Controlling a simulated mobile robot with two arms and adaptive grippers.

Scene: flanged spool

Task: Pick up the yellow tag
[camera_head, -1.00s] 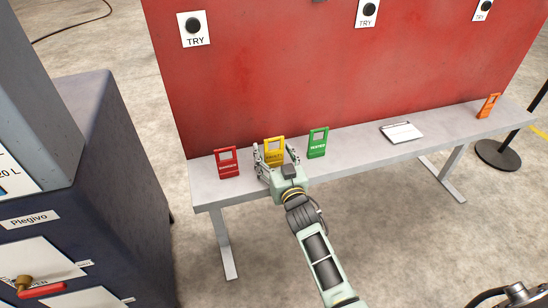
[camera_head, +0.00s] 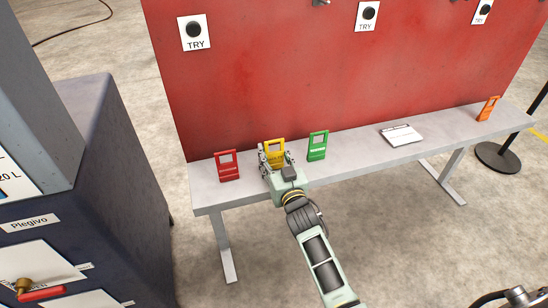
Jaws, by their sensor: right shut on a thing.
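The yellow tag (camera_head: 274,146) stands upright on the grey bench, between a red tag (camera_head: 228,166) on its left and a green tag (camera_head: 317,146) on its right. My right gripper (camera_head: 275,158) is shut on the yellow tag, with a finger at each side of it. The gripper hides the tag's lower part, so I cannot tell whether its base touches the bench. My left gripper is not in view.
The grey bench (camera_head: 355,155) runs along a red panel (camera_head: 300,80). A white pad (camera_head: 401,135) and an orange tag (camera_head: 488,108) are farther right on it. A dark cabinet (camera_head: 95,170) stands at the left. Bare bench lies between the green tag and the pad.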

